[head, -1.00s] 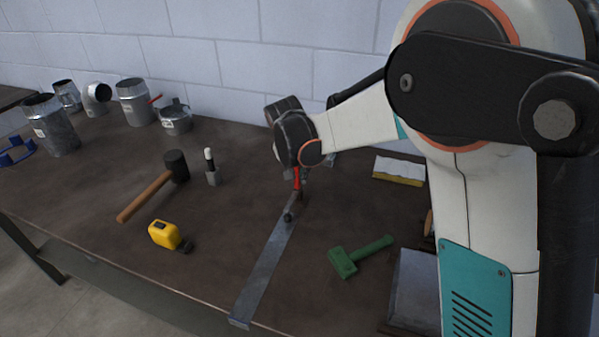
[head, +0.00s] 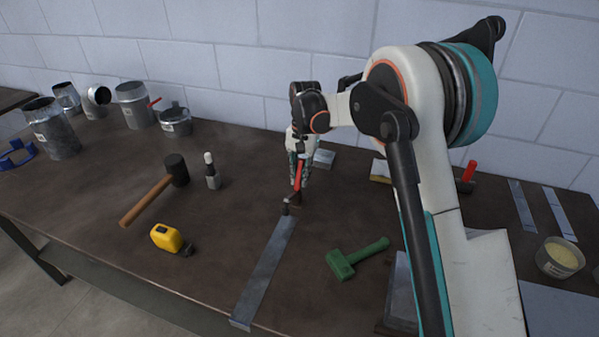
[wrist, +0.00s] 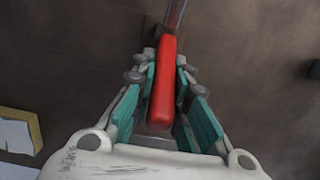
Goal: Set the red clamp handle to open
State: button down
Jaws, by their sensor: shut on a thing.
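The red clamp handle (head: 299,176) stands nearly upright at the far end of a flat metal strip (head: 264,272) on the table. The clamp's dark metal part (head: 290,202) shows below it. My gripper (head: 298,178) is around the handle from above and shut on it. In the wrist view the red handle (wrist: 164,85) lies between the teal fingers of my gripper (wrist: 167,85), with a grey metal bar running on from its top end. The clamp's lower parts are hard to make out.
A black-headed mallet (head: 150,195), a yellow tape measure (head: 166,237) and a marker-like tool (head: 211,171) lie left. Metal duct pieces (head: 131,105) stand at the back left. A white block with yellow edge (head: 380,171) is behind.

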jog(key=shift+w+d+f+g+y, duration=0.1)
jog(key=shift+w+f+g+y, duration=0.25)
jog(key=shift+g, duration=0.55)
jog(key=shift+w+d+f+g+y, duration=0.15)
jog(key=shift+f+g+y, duration=0.25)
jog(key=shift+g, duration=0.5)
jog(key=shift+a+f, duration=0.1)
jog(key=c, duration=1.6)
grip_release()
jog(key=shift+w, duration=0.1)
jog(key=shift+o, duration=0.2)
jog(key=v, duration=1.2)
jog(key=shift+w, duration=0.1)
